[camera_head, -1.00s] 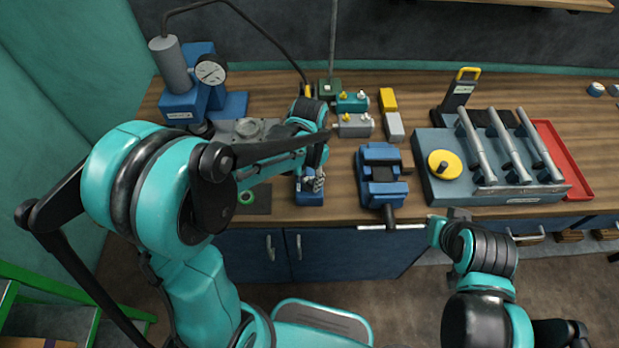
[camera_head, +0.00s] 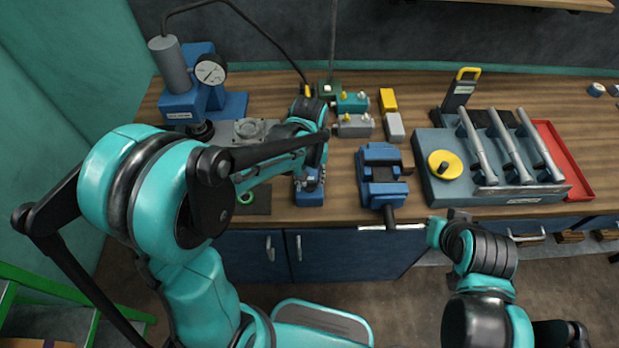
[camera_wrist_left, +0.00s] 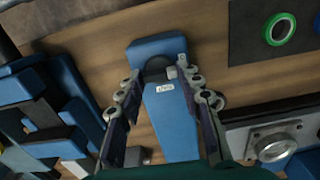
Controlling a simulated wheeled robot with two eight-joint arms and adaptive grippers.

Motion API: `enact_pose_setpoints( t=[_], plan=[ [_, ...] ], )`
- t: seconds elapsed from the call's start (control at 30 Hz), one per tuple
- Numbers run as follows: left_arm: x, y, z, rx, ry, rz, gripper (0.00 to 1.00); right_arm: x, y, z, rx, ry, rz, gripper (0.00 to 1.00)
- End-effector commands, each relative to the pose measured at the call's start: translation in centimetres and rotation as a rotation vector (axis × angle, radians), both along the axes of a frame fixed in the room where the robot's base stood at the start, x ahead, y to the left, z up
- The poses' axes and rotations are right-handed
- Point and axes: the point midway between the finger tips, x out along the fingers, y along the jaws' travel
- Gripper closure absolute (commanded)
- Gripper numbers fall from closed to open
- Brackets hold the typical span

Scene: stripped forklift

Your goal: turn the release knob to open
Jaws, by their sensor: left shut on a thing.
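The release knob (camera_wrist_left: 155,68) is a dark round knob on a blue labelled block (camera_wrist_left: 170,125) at the bench's front edge. In the left wrist view it sits between the tips of my left gripper (camera_wrist_left: 158,76), which is shut on it. In the head view the blue block (camera_head: 309,197) shows below my left gripper (camera_head: 311,180), and the arm and fingers hide the knob. My right gripper (camera_head: 448,221) is in front of the bench edge, away from the knob; its fingers are too unclear to judge.
A blue press with a dial gauge (camera_head: 210,70) stands at the back left. A blue vise (camera_head: 381,175) is right of the knob block. Bare bench lies between block and vise.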

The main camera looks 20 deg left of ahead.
Motion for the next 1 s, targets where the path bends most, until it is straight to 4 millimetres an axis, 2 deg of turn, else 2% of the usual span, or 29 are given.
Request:
enact_pose_setpoints(
  t=[0.57,0.6,0.67,1.0],
  plan=[
    [0.0,0.0,0.0,0.0,0.0,0.031,0.93,0.0,0.0,-0.01,0.0,0.0,0.0,1.0],
    [0.0,0.0,0.0,0.0,0.0,0.031,0.56,0.0,0.0,-0.01,0.0,0.0,0.0,1.0],
    [0.0,0.0,0.0,0.0,0.0,0.031,0.43,0.0,0.0,-0.01,0.0,0.0,0.0,1.0],
    [0.0,0.0,0.23,0.0,0.0,0.03,0.43,0.0,0.0,-0.01,0.0,0.0,0.0,1.0]
  ],
)
